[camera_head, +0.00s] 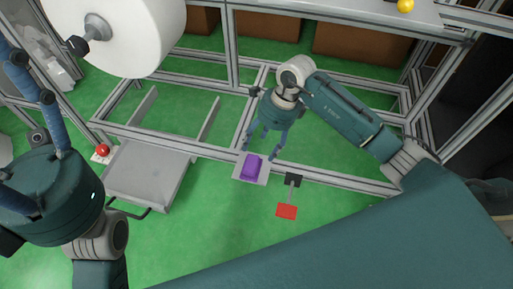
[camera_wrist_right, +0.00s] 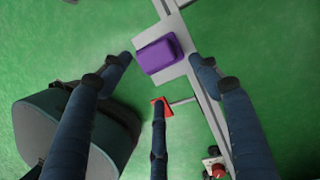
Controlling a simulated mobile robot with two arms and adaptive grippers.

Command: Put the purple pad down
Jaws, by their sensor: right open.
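The purple pad (camera_head: 251,167) lies on a small light grey plate (camera_head: 265,174) fixed at the frame's front rail. My right gripper (camera_head: 264,148) is just above and behind the pad, its blue fingers spread and empty. In the right wrist view the pad (camera_wrist_right: 160,55) and bare plate (camera_wrist_right: 177,25) show beyond the spread fingertips. The pad looks clear of the fingers there, though exact contact is hard to judge. My left gripper (camera_head: 35,90) is at the left edge, partly cut off, away from the pad; its opening cannot be judged.
A red flag-like plate (camera_head: 287,212) on a thin rod juts out right of the pad. A grey tray (camera_head: 150,180) and a red button (camera_head: 103,150) are at left. A large white roll (camera_head: 135,35) hangs upper left. Metal rails (camera_head: 330,181) cross the green floor.

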